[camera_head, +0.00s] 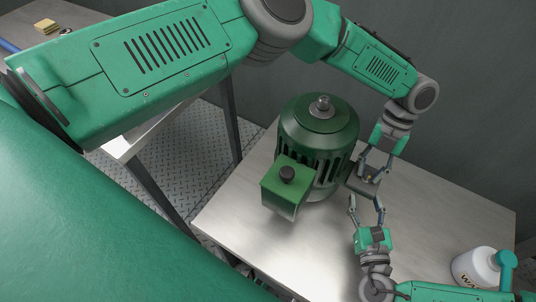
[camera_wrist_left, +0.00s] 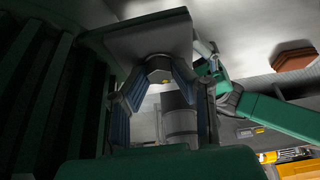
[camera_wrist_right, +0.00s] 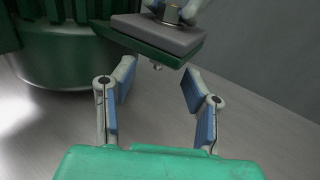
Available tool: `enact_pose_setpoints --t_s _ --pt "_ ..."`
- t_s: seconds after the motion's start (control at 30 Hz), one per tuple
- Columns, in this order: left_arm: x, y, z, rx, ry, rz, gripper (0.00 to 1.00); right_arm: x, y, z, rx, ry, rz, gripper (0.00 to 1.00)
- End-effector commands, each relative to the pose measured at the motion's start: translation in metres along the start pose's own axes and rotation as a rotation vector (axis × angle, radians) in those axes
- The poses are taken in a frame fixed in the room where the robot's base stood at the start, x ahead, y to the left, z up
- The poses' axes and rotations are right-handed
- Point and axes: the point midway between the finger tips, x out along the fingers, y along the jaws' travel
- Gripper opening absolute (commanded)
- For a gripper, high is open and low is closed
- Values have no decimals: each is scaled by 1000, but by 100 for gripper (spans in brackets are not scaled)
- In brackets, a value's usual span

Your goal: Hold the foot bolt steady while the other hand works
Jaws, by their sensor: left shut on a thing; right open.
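The green motor (camera_head: 318,135) stands on the metal table, with a grey-topped foot plate (camera_head: 358,188) on its right side. My left gripper (camera_head: 373,172) reaches down from above and is shut on the foot bolt (camera_wrist_right: 170,13) at the plate's top. In the left wrist view, a grey hexagonal head (camera_wrist_left: 159,76) sits between the fingertips.
The metal table (camera_head: 310,255) has clear room in front of the motor. A white bottle (camera_head: 475,267) with a teal top stands at the lower right, near my right arm. A second table (camera_head: 125,142) at the left holds a yellow block (camera_head: 46,26). A grey wall stands behind.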

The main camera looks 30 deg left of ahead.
Motion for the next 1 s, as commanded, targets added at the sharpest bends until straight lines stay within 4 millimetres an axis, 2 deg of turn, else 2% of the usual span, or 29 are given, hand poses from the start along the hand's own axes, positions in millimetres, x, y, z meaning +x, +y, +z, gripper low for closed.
enact_pose_setpoints --t_s 0.03,0.37,0.43,0.67,1.0 --pt "-3 0 2 -2 -7 -3 0 -12 -1 -1 2 4 0 41" --pt "-3 0 2 -2 -6 -4 0 -77 -1 0 3 3 1 41" --pt "-3 -1 2 -2 -6 -4 0 -70 14 10 2 -21 59 41" --pt "-3 -1 2 -2 -5 -4 0 -65 54 34 -4 -69 226 41" --pt "-3 -1 2 -2 -4 -4 0 -74 114 67 -39 -138 489 41"
